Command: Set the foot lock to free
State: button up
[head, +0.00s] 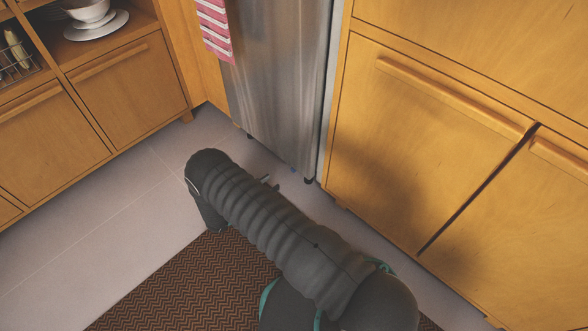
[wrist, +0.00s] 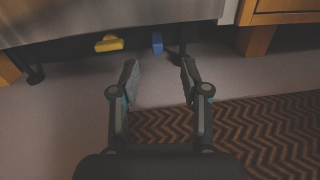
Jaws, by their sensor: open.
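A steel appliance (head: 283,80) stands between the cabinets on small dark feet or casters. In the wrist view, a yellow piece (wrist: 109,43) and a smaller blue piece (wrist: 157,42) show under its lower edge. They look like pedals or tabs of the foot lock; I cannot tell which position the lock is in. My gripper (wrist: 158,66) is open and empty, low over the floor, its fingers pointing toward the appliance's underside. The blue piece lies beyond the gap between the fingertips, apart from them. The yellow piece is left of the left finger.
A dark caster or foot (wrist: 35,75) is at the appliance's left. A wooden cabinet leg (wrist: 256,40) stands at right. A brown zigzag rug (head: 190,285) lies on the grey floor. Maple cabinets (head: 420,140) stand at right, and a pink striped towel (head: 214,28) hangs on the appliance.

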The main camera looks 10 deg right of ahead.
aim_at(292, 171)
jog(key=f, duration=0.1)
jog(key=f+n, duration=0.1)
jog(key=f+t, duration=0.1)
jog(key=shift+s+a, duration=0.2)
jog(key=shift+s, duration=0.05)
jog(key=x, duration=1.3)
jog(key=shift+w+d, duration=0.25)
jog(key=shift+w, duration=0.05)
grip_shut()
jog(key=shift+s, duration=0.1)
